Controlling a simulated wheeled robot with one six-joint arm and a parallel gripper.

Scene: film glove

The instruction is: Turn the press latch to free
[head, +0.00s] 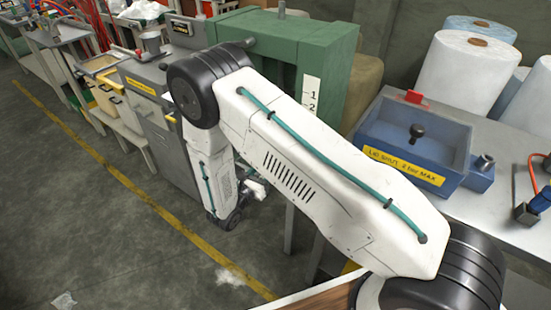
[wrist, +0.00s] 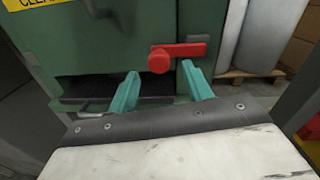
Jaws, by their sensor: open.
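The press is a green machine; its body (head: 285,45) stands behind my arm in the head view. In the wrist view its green front (wrist: 130,40) fills the upper part. The red latch (wrist: 180,52) lies roughly level on that front, with a round red knob at its left end and a bar reaching right. My gripper (wrist: 162,85) is open, its two teal fingers pointing toward the press. The latch shows between and just above the fingertips, and nothing is between the fingers. In the head view my arm hides the latch, and my gripper is not clearly visible.
A dark slot (wrist: 90,88) opens in the press front, left of the latch. A blue box (head: 415,140) with a yellow label sits on the bench to the right in the head view. White rolls (head: 465,75) stand behind it. The floor (head: 90,220) at left is mostly clear.

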